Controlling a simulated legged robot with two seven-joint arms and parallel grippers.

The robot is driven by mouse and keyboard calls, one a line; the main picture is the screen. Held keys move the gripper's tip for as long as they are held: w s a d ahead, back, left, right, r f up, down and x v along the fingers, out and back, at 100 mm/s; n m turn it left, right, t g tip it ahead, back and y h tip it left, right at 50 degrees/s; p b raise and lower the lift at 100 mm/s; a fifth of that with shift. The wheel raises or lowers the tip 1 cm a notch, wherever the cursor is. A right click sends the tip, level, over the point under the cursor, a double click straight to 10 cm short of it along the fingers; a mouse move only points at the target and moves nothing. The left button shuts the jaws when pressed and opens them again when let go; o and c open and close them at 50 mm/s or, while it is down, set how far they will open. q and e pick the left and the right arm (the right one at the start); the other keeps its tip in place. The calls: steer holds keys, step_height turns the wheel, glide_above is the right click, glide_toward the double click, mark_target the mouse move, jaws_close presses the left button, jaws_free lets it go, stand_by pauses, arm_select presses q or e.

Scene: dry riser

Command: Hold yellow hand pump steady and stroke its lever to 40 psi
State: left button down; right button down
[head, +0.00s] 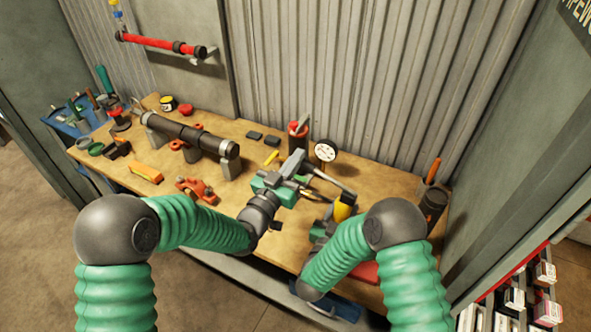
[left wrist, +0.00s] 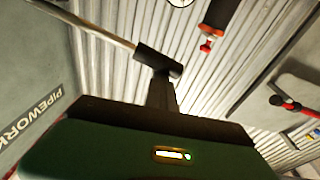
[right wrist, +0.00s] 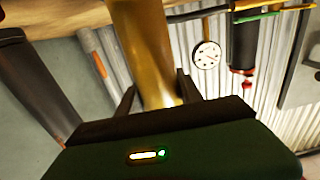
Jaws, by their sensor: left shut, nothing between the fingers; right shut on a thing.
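The yellow hand pump (head: 343,207) stands at the bench's right front. Its barrel (right wrist: 145,50) fills the space between my right gripper's fingers (right wrist: 158,92), which are shut on it. In the head view that gripper is mostly hidden behind my right forearm. The pump's lever (head: 331,179) is a grey rod, seen in the left wrist view (left wrist: 95,27) with a black grip (left wrist: 158,62) at its end. My left gripper (head: 298,163) is shut and empty right at this grip; contact cannot be told. A white gauge (head: 325,152) stands behind; its reading is too small to tell.
A dark pipe (head: 190,135) lies on stands at the left of the wooden bench (head: 225,190). A red-topped black cylinder (head: 298,133) stands behind my left gripper. A dark canister (head: 433,203) is at the right end. A corrugated wall closes the back.

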arm_select(q)
steer(key=v, duration=1)
steer(key=shift+w, duration=0.1)
steer(key=s+d+r+m+g+h, duration=0.1)
steer(key=d+r+m, duration=0.2)
steer(key=r+m, duration=0.3)
steer(key=shift+s, duration=0.3)
